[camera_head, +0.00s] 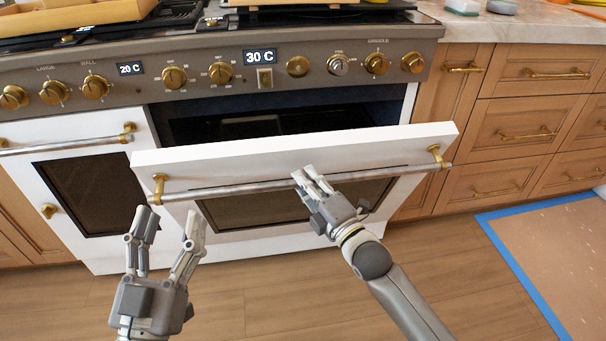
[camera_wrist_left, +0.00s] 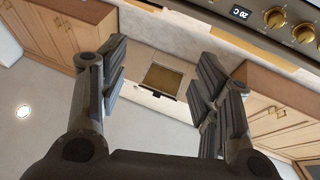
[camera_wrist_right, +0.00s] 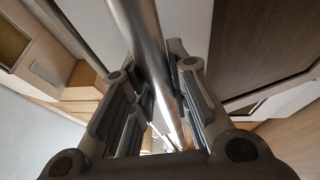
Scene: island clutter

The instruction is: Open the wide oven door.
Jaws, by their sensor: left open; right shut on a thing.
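The wide oven door (camera_head: 225,164) is white with a dark window and is tilted partly open at the top. A dark gap to the oven inside (camera_head: 270,122) shows behind its top edge. Its long metal handle bar (camera_head: 245,189) sits on brass mounts. My right gripper (camera_head: 307,178) is shut on the handle bar near its middle. The bar also runs between the fingers in the right wrist view (camera_wrist_right: 150,50). My left gripper (camera_head: 165,225) is open and empty, in front of the door's left end, below the handle's left mount.
A narrower white oven door (camera_head: 90,190) at the left is closed. Brass knobs (camera_head: 220,72) line the panel above. Wooden drawers (camera_head: 520,130) stand at the right. A blue-edged mat (camera_head: 510,260) lies on the floor, and wooden floor (camera_head: 270,305) in front is clear.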

